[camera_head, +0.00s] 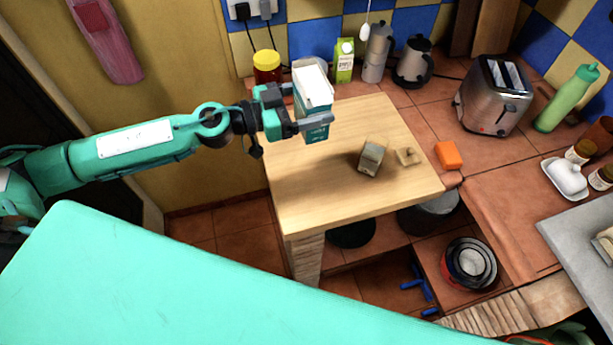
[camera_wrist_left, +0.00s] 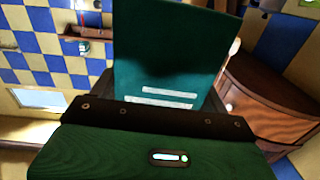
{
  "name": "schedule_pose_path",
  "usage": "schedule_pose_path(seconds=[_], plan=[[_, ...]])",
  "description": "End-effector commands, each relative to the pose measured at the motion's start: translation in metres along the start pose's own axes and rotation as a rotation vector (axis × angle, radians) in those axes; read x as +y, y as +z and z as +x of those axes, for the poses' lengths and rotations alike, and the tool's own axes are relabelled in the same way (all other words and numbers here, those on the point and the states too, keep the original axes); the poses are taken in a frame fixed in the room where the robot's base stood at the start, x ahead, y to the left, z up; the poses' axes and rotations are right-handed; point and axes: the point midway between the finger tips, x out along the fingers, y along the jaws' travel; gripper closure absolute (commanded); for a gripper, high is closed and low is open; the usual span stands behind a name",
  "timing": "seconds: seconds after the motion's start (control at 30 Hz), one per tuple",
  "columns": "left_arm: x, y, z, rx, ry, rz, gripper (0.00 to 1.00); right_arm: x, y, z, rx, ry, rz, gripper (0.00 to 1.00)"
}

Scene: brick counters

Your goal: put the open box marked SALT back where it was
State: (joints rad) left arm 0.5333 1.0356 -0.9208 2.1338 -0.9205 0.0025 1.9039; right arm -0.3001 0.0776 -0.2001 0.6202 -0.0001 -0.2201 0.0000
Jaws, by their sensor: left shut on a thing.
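My left gripper (camera_head: 310,105) is shut on a teal box with a white open top (camera_head: 315,85). The box is held roughly upright above the back of the wooden worktop (camera_head: 330,190). In the left wrist view the teal side of the box (camera_wrist_left: 170,50) fills the middle, with pale stripes low on it. I cannot read the word SALT on it. Whether its base touches the worktop or is above it is hard to tell. My right gripper is not in view.
Behind are a yellow-lidded jar (camera_head: 267,68), a green carton (camera_head: 344,62), a moka pot (camera_head: 377,52) and a kettle (camera_head: 412,62). The worktop's front left is clear.

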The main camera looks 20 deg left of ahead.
Motion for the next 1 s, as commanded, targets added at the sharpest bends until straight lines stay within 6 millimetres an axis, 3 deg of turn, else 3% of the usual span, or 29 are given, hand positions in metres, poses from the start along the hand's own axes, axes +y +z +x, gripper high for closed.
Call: schedule_pose_path(seconds=[0.27, 0.37, 0.67, 1.0], plan=[[-0.01, -0.001, -0.005, 0.003, 0.04, -0.037, 0.54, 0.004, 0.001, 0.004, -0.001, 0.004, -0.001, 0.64], [-0.01, 0.007, -0.006, 0.003, 0.044, -0.042, 0.54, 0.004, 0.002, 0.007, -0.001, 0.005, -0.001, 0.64], [-0.008, 0.062, -0.006, 0.004, 0.042, -0.046, 0.54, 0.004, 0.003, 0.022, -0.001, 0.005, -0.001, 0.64], [-0.005, 0.138, -0.005, 0.004, 0.041, -0.044, 0.54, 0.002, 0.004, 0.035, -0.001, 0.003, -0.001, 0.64]])
